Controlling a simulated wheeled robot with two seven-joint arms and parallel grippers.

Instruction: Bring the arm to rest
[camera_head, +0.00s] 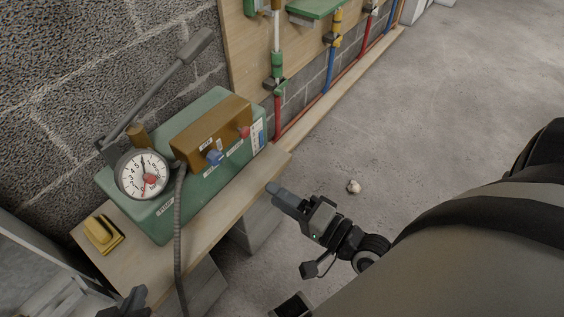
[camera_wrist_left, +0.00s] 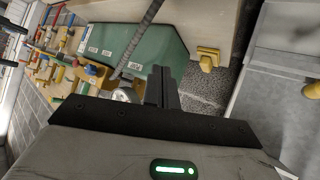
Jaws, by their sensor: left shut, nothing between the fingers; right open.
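My left gripper (camera_head: 128,302) shows only as a dark tip at the bottom edge of the head view, over the near side of the bench. In the left wrist view its fingers (camera_wrist_left: 161,86) are together with nothing between them, in front of the green pump unit (camera_wrist_left: 140,40). My right gripper (camera_head: 284,198) is open and empty, above the floor just off the bench's right end. The green pump (camera_head: 168,205) stands on the wooden bench (camera_head: 130,262), with a round gauge (camera_head: 143,174), a long grey lever (camera_head: 165,82) and a grey hose (camera_head: 179,240).
A yellow block (camera_head: 102,232) sits on the bench's left part. A wooden board (camera_head: 245,50) carries coloured pipes (camera_head: 331,60) along the block wall. A small pale lump (camera_head: 354,187) lies on the concrete floor, which is otherwise open at the upper right.

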